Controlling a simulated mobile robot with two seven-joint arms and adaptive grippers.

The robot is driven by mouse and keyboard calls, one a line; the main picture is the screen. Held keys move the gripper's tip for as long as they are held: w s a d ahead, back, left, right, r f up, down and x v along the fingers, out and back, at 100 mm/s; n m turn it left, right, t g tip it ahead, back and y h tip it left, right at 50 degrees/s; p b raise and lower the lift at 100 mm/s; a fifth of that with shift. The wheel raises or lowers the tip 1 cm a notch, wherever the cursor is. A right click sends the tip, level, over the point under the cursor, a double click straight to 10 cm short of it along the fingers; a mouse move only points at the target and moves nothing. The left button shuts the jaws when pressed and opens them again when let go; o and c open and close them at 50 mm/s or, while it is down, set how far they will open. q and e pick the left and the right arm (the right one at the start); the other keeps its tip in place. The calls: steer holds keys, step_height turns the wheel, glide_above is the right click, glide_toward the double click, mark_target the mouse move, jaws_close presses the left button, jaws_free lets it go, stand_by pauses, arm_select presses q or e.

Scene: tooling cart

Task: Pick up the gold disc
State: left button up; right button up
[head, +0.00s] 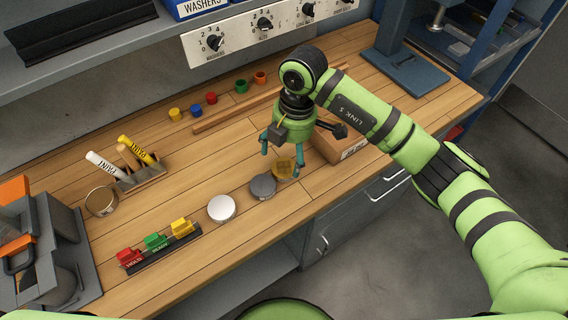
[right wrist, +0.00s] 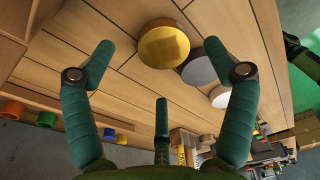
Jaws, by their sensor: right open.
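The gold disc (head: 284,168) lies flat on the wooden bench, at the right end of a row of three discs. It is partly hidden by my right gripper's fingers in the head view. My right gripper (head: 281,158) is above the gold disc, pointing down, with its teal fingers spread and nothing between them. In the right wrist view the whole gold disc (right wrist: 163,46) shows beyond the open fingers (right wrist: 160,72), apart from them. My left gripper is not in view.
A dark grey disc (head: 263,186) sits close beside the gold disc, then a silver disc (head: 221,208). A cardboard box (head: 336,146) stands just right of the gripper. A wooden strip (head: 235,112) and several small coloured cylinders (head: 211,98) lie behind.

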mark_target(284, 167)
steer(key=shift+s+a+f+p, duration=0.15)
steer(key=shift+f+p, duration=0.1)
steer(key=shift+f, duration=0.7)
steer(key=shift+s+a+f+p, duration=0.15)
steer(key=shift+f+p, duration=0.1)
steer(key=shift+f, duration=0.7)
steer(key=c, duration=1.7)
steer(key=shift+r, duration=0.1)
